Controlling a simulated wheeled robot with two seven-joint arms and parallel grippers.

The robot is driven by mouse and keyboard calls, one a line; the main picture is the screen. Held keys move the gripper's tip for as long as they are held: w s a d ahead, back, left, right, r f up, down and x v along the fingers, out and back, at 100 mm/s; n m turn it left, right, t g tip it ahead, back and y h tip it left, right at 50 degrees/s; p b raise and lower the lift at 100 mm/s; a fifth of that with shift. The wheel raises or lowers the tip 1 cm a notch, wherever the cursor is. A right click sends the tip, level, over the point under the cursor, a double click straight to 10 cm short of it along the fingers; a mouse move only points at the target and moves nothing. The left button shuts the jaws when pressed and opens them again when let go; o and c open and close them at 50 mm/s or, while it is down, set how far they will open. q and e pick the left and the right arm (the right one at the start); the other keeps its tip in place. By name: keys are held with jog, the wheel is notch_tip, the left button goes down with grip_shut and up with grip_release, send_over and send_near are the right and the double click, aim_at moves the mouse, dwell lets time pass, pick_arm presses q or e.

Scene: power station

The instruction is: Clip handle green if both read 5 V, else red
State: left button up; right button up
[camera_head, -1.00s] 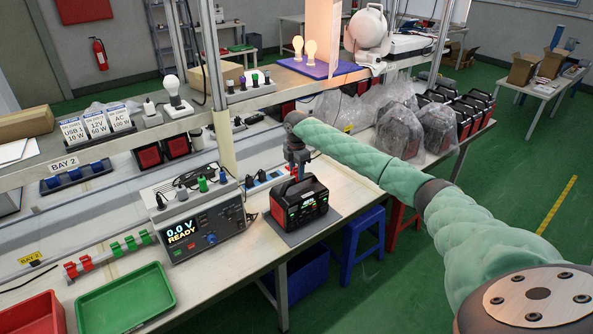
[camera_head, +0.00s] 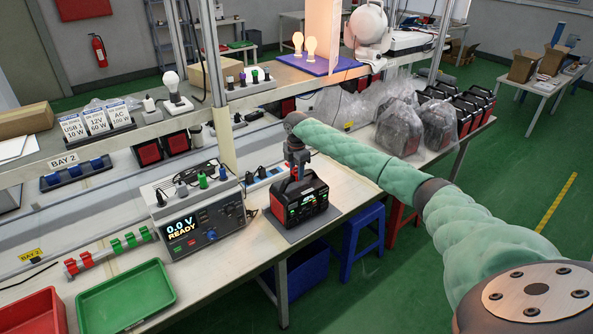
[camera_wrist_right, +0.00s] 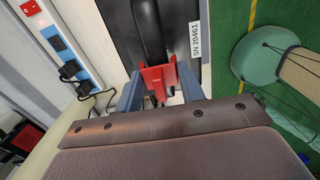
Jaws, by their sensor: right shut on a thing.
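The power station (camera_head: 300,204), a black and red box with a top handle, stands on a grey mat (camera_head: 310,226) at the bench's front edge. My right gripper (camera_head: 297,175) points down at its handle. In the right wrist view the gripper (camera_wrist_right: 160,92) is shut on a red clip (camera_wrist_right: 157,78), at the black handle (camera_wrist_right: 150,35). I cannot tell whether the clip is around the handle. Red clips (camera_head: 78,264) and green clips (camera_head: 130,241) sit on a rail at left. The tester (camera_head: 205,225) reads "0.0 V READY". My left gripper is not in view.
A green tray (camera_head: 125,298) and a red tray (camera_head: 30,315) lie at front left. A power strip (camera_wrist_right: 62,45) with black plugs is left of the station in the wrist view. Bagged stations (camera_head: 400,128) stand behind my right arm. A blue stool (camera_head: 362,235) is below.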

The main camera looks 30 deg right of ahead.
jog(key=shift+f, duration=0.45)
jog(key=o, duration=0.9)
jog(key=shift+o, duration=0.5)
jog(key=shift+r, duration=0.4)
notch_tip(320, 180, up, 3)
jog(key=shift+f+b, duration=0.2)
jog(key=shift+b, duration=0.65)
notch_tip(320, 180, up, 3)
jog(key=shift+b, duration=0.6)
jog(key=shift+r, duration=0.7)
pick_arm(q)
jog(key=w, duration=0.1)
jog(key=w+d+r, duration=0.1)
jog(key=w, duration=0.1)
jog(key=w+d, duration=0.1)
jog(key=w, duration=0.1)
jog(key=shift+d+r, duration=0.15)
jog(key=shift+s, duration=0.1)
pick_arm(e)
jog(key=shift+f, duration=0.15)
